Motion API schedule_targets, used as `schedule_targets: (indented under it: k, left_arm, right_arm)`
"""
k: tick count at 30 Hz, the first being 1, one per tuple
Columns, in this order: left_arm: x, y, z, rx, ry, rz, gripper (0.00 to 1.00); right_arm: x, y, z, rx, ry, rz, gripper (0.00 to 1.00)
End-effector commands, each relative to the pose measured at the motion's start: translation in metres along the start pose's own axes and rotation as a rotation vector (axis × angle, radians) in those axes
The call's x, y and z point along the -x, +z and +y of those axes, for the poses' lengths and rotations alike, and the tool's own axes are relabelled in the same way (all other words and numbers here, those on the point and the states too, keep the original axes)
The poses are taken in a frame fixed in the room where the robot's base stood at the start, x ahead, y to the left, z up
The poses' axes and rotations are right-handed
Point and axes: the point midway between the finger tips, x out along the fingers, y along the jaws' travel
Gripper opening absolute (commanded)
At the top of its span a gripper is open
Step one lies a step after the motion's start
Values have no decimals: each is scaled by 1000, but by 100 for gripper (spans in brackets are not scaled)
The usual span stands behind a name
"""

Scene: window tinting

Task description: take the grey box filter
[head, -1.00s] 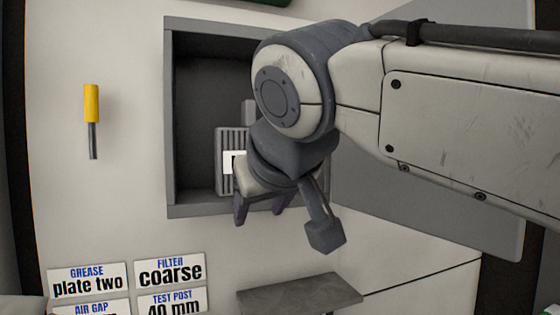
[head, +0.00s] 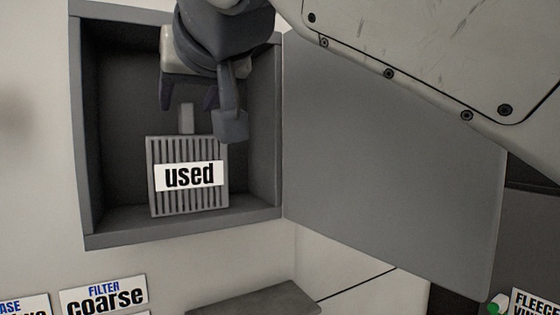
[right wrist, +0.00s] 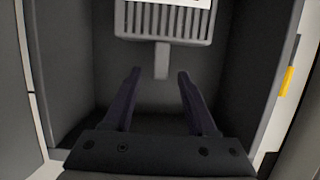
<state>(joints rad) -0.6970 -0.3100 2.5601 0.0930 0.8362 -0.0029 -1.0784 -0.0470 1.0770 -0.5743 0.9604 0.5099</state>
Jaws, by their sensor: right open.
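The grey box filter (head: 160,203) stands in the open grey wall cabinet (head: 75,150), in its lower part. It has vertical ribs, a white label reading "used" and a small grey tab (head: 187,117) on top. In the right wrist view the filter (right wrist: 165,22) shows at the top, with its tab (right wrist: 162,62) pointing toward the space between my fingers. My right gripper (head: 187,97) is open and empty, just above the filter at the tab's height or slightly higher. Its fingers (right wrist: 158,78) lie either side of the tab's line. Whether they touch it I cannot tell. My left gripper is not in view.
The cabinet's grey door (head: 390,180) hangs open to the right. Below are a grey shelf (head: 255,301) and a "FILTER coarse" sign (head: 104,295). A "FLEECE" label (head: 535,303) is at the lower right. The cabinet's side walls border the filter.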

Motion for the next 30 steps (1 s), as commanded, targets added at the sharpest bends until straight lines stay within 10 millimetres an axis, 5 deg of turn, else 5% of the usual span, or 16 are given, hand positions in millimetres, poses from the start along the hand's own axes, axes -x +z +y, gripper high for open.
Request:
schedule_targets:
  k: [6,14,19,30]
  left_arm:
    - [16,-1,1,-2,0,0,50]
    - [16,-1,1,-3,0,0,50]
    - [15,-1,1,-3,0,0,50]
    - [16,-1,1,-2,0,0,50]
  right_arm:
    - [-29,-2,2,1,1,-2,57]
    - [-33,0,0,1,-2,-1,57]
    - [-33,0,0,1,-2,-1,0]
    - [-33,0,0,1,-1,-1,0]
